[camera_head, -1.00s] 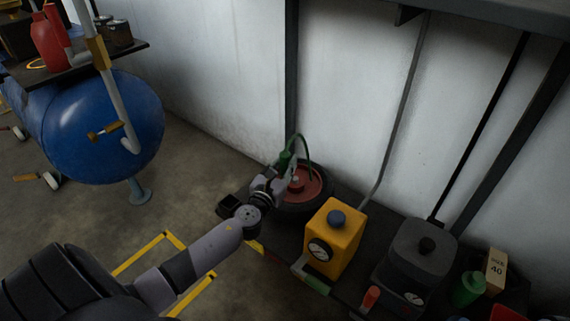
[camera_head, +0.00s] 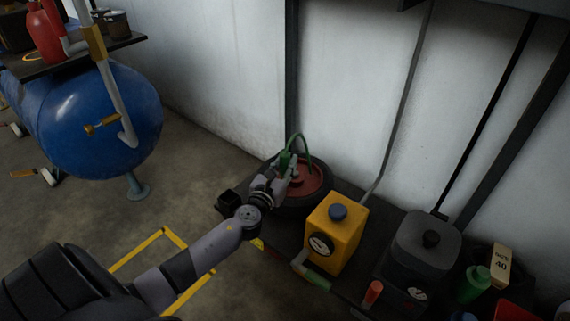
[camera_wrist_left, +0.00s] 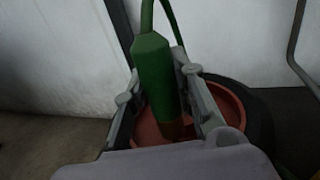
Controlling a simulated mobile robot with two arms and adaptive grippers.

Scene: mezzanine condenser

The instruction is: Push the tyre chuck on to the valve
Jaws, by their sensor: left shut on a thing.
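The tyre chuck (camera_head: 285,160) is a green handle with a green hose curving from its top. It also shows upright in the left wrist view (camera_wrist_left: 155,75), with a brownish lower end. My left gripper (camera_head: 284,174) is shut on the chuck, one finger on each side in the left wrist view (camera_wrist_left: 165,97). The wheel is a dark tyre with a red hub (camera_head: 312,183), and it lies flat on the dark bench. The chuck is at the left part of the hub. The valve is hidden, so I cannot tell whether the chuck touches it. My right gripper is not in view.
A yellow box with a gauge (camera_head: 336,232) stands right of the wheel. A dark grey container (camera_head: 426,250) and a green bottle (camera_head: 473,285) stand farther right. A small black box (camera_head: 229,201) is left of the wheel. The pale wall (camera_head: 360,90) is close behind.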

